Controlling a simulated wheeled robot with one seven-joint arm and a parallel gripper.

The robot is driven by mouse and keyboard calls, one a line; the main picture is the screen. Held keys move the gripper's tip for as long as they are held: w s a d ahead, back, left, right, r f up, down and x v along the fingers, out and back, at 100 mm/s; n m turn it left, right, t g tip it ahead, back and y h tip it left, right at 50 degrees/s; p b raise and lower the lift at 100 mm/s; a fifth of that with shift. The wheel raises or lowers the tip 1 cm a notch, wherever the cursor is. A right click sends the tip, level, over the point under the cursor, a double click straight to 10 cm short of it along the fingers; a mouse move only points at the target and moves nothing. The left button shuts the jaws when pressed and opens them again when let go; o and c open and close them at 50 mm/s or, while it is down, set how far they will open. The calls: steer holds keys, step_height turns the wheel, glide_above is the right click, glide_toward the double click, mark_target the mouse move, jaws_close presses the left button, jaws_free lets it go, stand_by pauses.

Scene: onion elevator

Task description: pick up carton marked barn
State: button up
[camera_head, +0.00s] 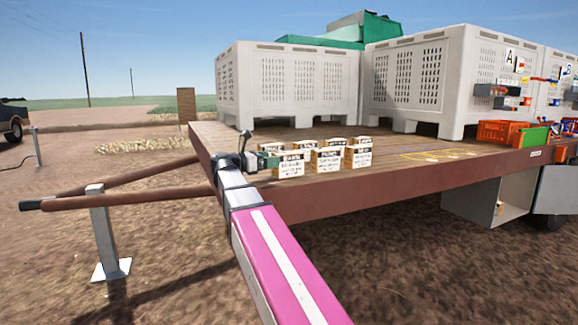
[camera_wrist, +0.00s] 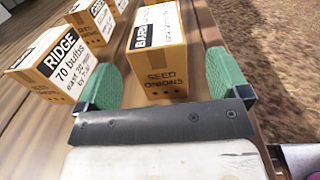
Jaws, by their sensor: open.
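The carton marked BARN (camera_wrist: 160,62) is a tan box with a white label, and its near end reads SEED ONIONS. In the wrist view it stands between the two green finger pads of my gripper (camera_wrist: 162,72), which is open. Gaps show on both sides, wider on the right. In the head view my gripper (camera_head: 266,160) is at the left side of the front-left carton (camera_head: 291,165), whose label is too small to read surely. A carton marked RIDGE (camera_wrist: 58,68) stands left of my left finger in the wrist view.
Several similar cartons (camera_head: 328,159) stand close by on the wooden trailer deck (camera_head: 400,165). The deck's edge and bare ground lie on the right in the wrist view. Large white bins (camera_head: 290,85) stand behind, and an orange crate (camera_head: 497,132) sits at the right.

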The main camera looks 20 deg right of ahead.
mark_target(284, 157)
steer(key=shift+w+d, duration=0.2)
steer(key=shift+d, duration=1.45)
steer(key=shift+w+d, duration=0.2)
steer(key=shift+d, duration=1.4)
steer(key=c, duration=1.3)
